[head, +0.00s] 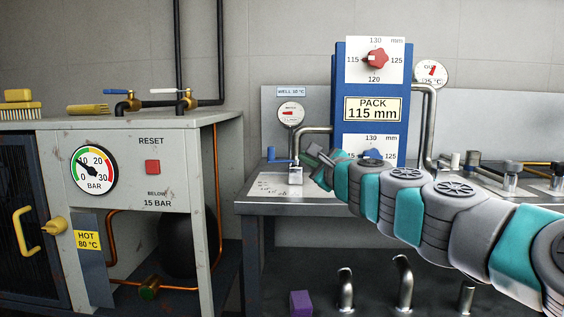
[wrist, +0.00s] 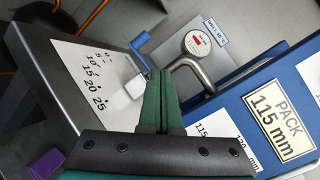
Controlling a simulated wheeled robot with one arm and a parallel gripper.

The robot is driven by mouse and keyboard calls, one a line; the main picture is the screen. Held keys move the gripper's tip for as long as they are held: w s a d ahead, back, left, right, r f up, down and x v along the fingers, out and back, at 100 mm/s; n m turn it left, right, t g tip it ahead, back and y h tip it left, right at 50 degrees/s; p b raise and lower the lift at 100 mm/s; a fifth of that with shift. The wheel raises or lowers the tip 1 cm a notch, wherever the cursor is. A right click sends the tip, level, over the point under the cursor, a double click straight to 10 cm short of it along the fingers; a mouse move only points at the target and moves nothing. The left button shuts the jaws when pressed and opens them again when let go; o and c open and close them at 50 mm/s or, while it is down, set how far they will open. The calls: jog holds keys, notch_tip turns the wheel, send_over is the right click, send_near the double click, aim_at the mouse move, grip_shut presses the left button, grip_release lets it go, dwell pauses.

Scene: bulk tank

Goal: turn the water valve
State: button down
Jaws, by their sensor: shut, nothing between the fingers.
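A small valve with a blue lever (head: 279,161) stands on the left of the steel bench, beside a bent steel pipe. Its white block (head: 296,176) sits by a printed scale plate (head: 268,186). My gripper (head: 313,153) is shut and empty, just right of the valve. In the wrist view its green fingers (wrist: 157,78) are together, close to the block; I cannot tell if they touch it.
A blue PACK 115 mm panel (head: 373,108) with a red knob (head: 377,57) stands right of my gripper. A thermometer dial (head: 291,114) is behind the valve. The left cabinet (head: 150,175) carries two small taps and a BAR gauge (head: 94,169). A purple block (head: 301,303) is low down.

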aim_at(280, 161)
jog(key=w+n, duration=0.1)
jog(key=n, duration=0.1)
jog(key=w+n, duration=0.1)
jog(key=n, duration=0.1)
jog(key=w+n, duration=0.1)
jog(key=shift+w+f+n+b, duration=0.2)
jog(key=shift+f+n+b, duration=0.15)
jog(key=shift+n+b, duration=0.05)
jog(key=n, duration=0.1)
jog(key=w+n, duration=0.1)
jog(key=n, duration=0.1)
jog(key=shift+w+a+g, duration=0.2)
jog(key=shift+a+g, duration=0.1)
jog(key=shift+a, duration=0.05)
jog(key=x, duration=0.9)
jog(key=shift+w+a+r, duration=0.1)
jog(key=shift+w+a, duration=0.15)
jog(key=shift+s+a, duration=0.3)
jog(key=shift+s, duration=0.3)
jog(key=shift+s+a, duration=0.3)
jog(key=shift+s, duration=0.35)
jog(key=shift+s+a, duration=0.3)
jog(key=shift+s, duration=0.3)
jog(key=shift+s+d+n+y, duration=0.1)
jog(key=shift+n+y, duration=0.2)
jog(key=shift+y, duration=0.2)
jog(key=shift+s+n+g+y+b, duration=0.3)
jog(key=shift+s+g+y+b, duration=0.1)
jog(key=shift+b, duration=0.15)
jog(key=shift+s, duration=0.1)
